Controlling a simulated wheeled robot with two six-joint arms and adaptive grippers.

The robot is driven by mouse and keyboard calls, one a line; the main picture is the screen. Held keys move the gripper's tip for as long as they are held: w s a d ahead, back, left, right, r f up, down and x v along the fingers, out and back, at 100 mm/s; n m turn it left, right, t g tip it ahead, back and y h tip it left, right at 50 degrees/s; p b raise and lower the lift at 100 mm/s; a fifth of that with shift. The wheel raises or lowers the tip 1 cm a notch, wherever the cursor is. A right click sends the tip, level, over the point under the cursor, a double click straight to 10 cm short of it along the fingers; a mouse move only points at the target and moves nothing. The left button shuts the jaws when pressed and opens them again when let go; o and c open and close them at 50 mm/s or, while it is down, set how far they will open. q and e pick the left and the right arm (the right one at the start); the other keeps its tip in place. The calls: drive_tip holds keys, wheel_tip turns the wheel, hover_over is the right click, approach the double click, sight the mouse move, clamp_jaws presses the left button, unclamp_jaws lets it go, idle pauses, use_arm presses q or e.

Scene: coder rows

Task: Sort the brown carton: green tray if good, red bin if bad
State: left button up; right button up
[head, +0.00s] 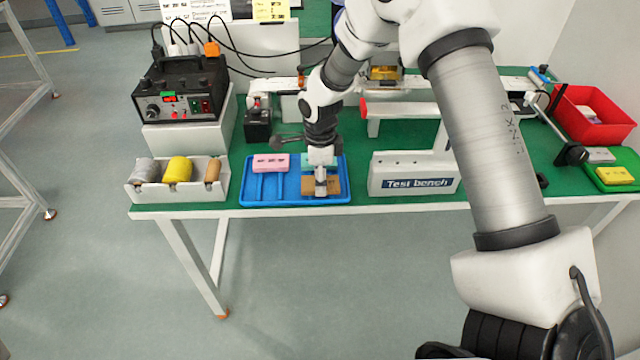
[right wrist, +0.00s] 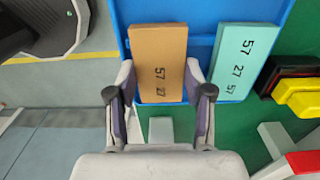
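The brown carton (head: 333,186) lies in the front right compartment of the blue tray (head: 247,188). In the right wrist view the brown carton (right wrist: 160,62) shows dark printed numbers, "57 27". My right gripper (head: 321,190) points down over it. In the right wrist view its fingers (right wrist: 161,75) are spread, one on each side of the carton's near end, with no clear grip. The green tray (head: 612,187) is at the far right and holds a yellow carton and a grey one. The red bin (head: 615,133) stands behind it with pale items inside. My left gripper does not show.
A pink carton (head: 270,162) and a teal carton (right wrist: 238,58) share the blue tray. The white test bench (head: 415,176) stands between the blue tray and the green tray. A white holder with rolls (head: 150,195) and a black power unit (head: 180,92) are at left.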

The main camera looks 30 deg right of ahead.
drive_tip(key=shift+r+p, duration=2.45)
drive_tip(key=shift+r, duration=0.15)
drive_tip(key=shift+f, duration=0.1)
